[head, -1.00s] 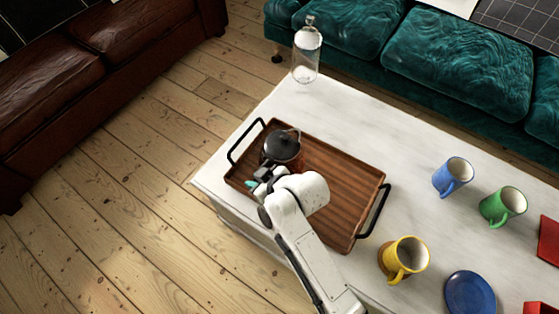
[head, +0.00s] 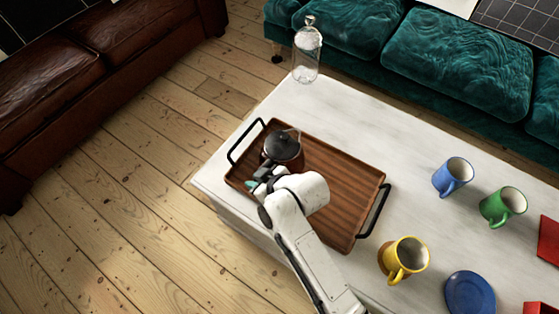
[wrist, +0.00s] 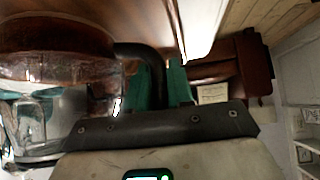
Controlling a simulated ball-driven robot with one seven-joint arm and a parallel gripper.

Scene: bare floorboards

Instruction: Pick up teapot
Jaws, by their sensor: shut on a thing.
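The teapot (head: 283,147), with a dark lid and a brown, partly glassy body, is at the left end of the wooden tray (head: 340,195) in the head view. My gripper (head: 257,181) is at its near-left side, partly hidden by my own wrist. In the wrist view the teapot body (wrist: 60,42) fills the upper left. Its dark curved handle (wrist: 140,53) runs down between the teal fingertips of my gripper (wrist: 164,85), which are shut on it. I cannot tell whether the teapot's base touches the tray.
The tray has raised black handles (head: 373,211) and lies on a white table (head: 330,107). A glass bottle (head: 307,55) stands at the far corner. Blue (head: 453,177), green (head: 502,207) and yellow (head: 404,260) mugs and a blue plate (head: 469,294) are to the right.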

